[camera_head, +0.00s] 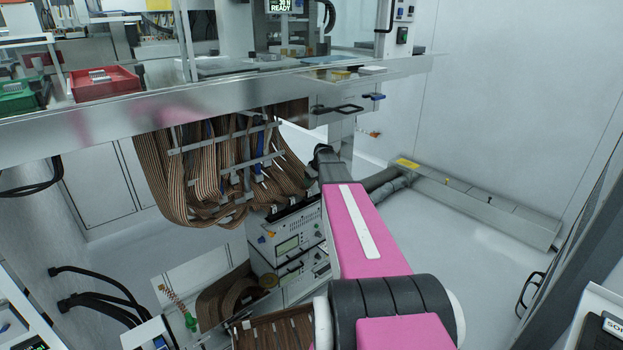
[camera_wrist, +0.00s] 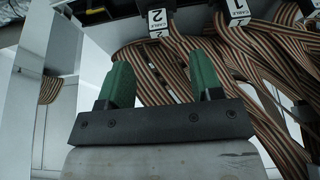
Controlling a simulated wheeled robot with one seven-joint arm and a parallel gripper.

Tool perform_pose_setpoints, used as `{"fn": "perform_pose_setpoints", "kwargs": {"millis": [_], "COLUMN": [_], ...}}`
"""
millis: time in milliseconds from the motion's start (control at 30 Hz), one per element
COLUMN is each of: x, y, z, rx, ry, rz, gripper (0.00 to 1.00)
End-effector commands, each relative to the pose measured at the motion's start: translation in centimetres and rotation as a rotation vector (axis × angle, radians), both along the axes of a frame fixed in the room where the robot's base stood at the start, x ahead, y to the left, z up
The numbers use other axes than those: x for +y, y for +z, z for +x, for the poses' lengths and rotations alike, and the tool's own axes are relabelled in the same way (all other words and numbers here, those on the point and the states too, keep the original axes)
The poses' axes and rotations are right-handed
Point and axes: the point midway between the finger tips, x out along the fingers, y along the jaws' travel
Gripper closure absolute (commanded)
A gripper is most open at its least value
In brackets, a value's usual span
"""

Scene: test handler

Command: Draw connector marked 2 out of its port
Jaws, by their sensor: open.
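The connector marked 2 (camera_wrist: 157,20) is a white block with a black figure at the top of the wrist view. A brown striped ribbon cable (camera_wrist: 152,88) runs down from it. My gripper (camera_wrist: 160,62) has green fingers spread apart, with nothing gripped between them. The connector appears beyond the fingertips and roughly between them, apart from both. The port behind the connector cannot be made out. In the head view the gripper and the connector cannot be made out.
A connector marked 1 (camera_wrist: 237,11) sits to the right, with striped cables crowding that side. In the head view, ribbon cables (camera_head: 222,180) hang under a metal worktop (camera_head: 215,98). A grey instrument box (camera_head: 290,240) stands below.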

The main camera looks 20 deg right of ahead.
Motion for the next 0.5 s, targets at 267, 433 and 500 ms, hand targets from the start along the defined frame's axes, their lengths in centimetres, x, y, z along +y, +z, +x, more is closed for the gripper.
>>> {"fn": "perform_pose_setpoints", "kwargs": {"millis": [267,433,500], "x": [0.7,1.0,1.1], "y": [-4.5,-6.7,-7.3], "z": [1.9,2.7,2.9], "rx": [0.001,0.001,0.001], "ry": [-0.001,-0.001,-0.002], "rz": [0.001,0.0,0.0], "gripper": [0.4,0.4,0.4]}}
